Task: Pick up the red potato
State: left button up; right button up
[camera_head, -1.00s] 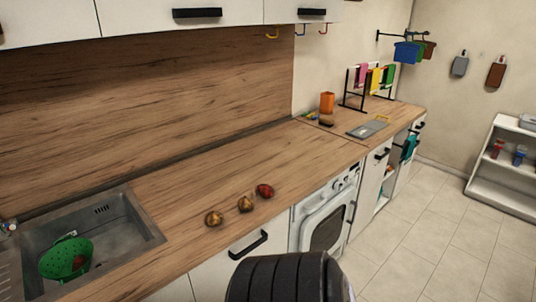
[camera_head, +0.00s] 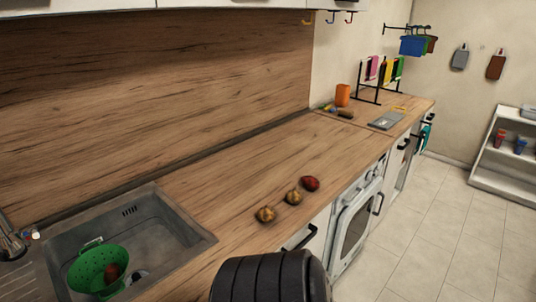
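A red potato (camera_head: 310,183) lies on the wooden counter (camera_head: 345,150), at the far end of a short row. Two yellow-brown potatoes or onions lie beside it, one in the middle (camera_head: 293,196) and one nearer the sink (camera_head: 265,214). Another reddish round item (camera_head: 111,273) lies in the green colander (camera_head: 92,262) in the sink; I cannot tell whether it is also a potato. A black ribbed part of my own arm shows at the bottom centre. Neither gripper's fingers are visible.
The metal sink (camera_head: 185,222) is at the left. An oven (camera_head: 352,225) and cabinet fronts lie below the counter's front edge. An orange holder (camera_head: 342,95), a grey board (camera_head: 385,121) and a towel rack (camera_head: 380,82) stand at the far end. Counter around the row is clear.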

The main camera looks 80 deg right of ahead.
aim_at(310, 183)
jog(key=i+z, duration=0.1)
jog(key=z, duration=0.35)
jog(key=i+z, duration=0.1)
jog(key=z, duration=0.75)
jog(key=i+j+z, duration=0.1)
jog(key=z, duration=0.3)
jog(key=i+l+z, duration=0.1)
jog(key=z, duration=0.3)
jog(key=i+l+z, duration=0.1)
jog(key=z, duration=0.25)
jog(key=i+z, duration=0.1)
jog(key=z, duration=0.3)
jog(key=i+z, duration=0.15)
jog(key=z, duration=0.25)
jog(key=k+u, duration=0.35)
jog(key=k, duration=0.15)
jog(key=i+l+u, duration=0.25)
jog(key=u, duration=0.15)
jog(key=i+l+u, duration=0.15)
jog(key=l+u, duration=0.25)
jog(key=l, duration=0.15)
